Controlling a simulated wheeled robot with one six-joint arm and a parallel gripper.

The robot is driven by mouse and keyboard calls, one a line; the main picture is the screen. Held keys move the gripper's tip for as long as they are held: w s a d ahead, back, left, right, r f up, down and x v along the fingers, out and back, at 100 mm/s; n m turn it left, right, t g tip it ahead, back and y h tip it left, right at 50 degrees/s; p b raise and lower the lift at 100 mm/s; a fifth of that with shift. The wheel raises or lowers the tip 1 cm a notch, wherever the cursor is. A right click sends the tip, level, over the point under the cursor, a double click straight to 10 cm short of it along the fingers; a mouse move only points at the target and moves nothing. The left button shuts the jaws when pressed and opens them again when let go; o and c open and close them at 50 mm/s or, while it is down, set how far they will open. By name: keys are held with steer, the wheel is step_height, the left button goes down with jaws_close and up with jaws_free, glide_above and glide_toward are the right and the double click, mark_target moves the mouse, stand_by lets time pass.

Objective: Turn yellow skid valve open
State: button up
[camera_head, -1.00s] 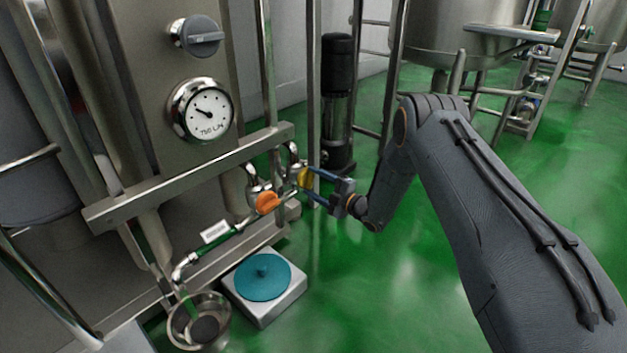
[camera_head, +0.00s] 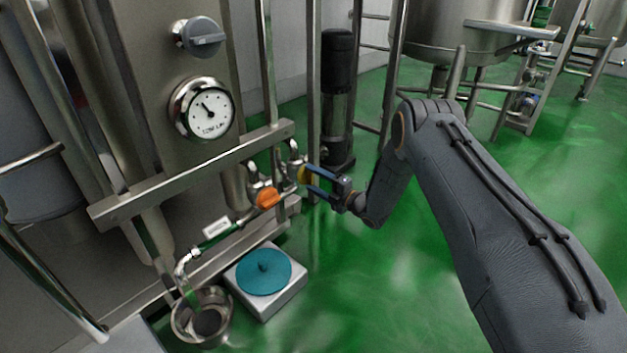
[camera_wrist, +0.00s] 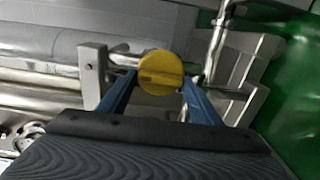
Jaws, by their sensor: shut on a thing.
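The yellow valve knob (camera_head: 304,175) sits on the pipework at the right end of the skid's steel rail. In the wrist view the round yellow knob (camera_wrist: 160,66) lies between my two blue fingers, with its raised bar running roughly across the picture. My gripper (camera_head: 310,181) reaches in from the right and is shut on the knob. In the wrist view my gripper (camera_wrist: 159,86) has a finger at each side of it. The exact contact at the far finger is hard to see. The valve body behind the knob is mostly hidden.
An orange valve knob (camera_head: 267,198) sits just left of the yellow one. A round gauge (camera_head: 202,108) and a grey knob (camera_head: 199,37) are on the panel above. A steel bowl (camera_head: 203,317) and a teal-topped scale (camera_head: 263,272) stand below. Green floor is open at right.

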steer(key=o, duration=0.9)
steer(key=shift+d, duration=0.1)
steer(key=shift+p+v, duration=1.35)
steer(key=shift+v, duration=2.5)
